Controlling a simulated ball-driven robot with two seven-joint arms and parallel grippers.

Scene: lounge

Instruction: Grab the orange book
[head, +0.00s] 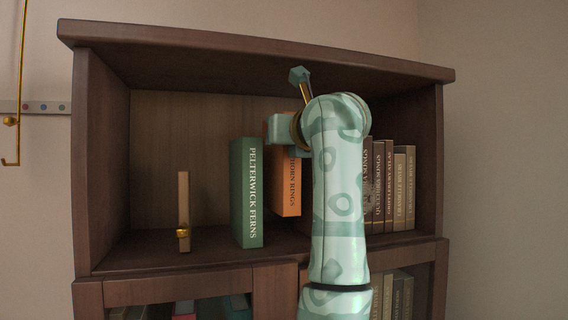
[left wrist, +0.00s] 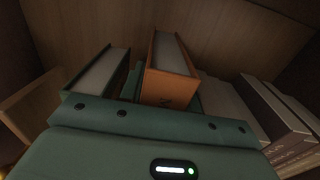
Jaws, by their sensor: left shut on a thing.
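The orange book (head: 287,190) is upright in the upper shelf bay, its spine partly covered by my arm in the head view. Its lower edge appears to be above the shelf board. In the left wrist view the orange book (left wrist: 168,72) stands higher than the books beside it. My left gripper (head: 283,140) is at the upper part of the orange book and shut on it; its fingertips are mostly hidden. My right gripper is not in view.
A green book (head: 247,195) stands just left of the orange book. Several brown and tan books (head: 391,188) stand to the right, partly behind my arm. A thin wooden bookend (head: 184,210) stands farther left. The cabinet's top panel (head: 250,38) is close above my arm.

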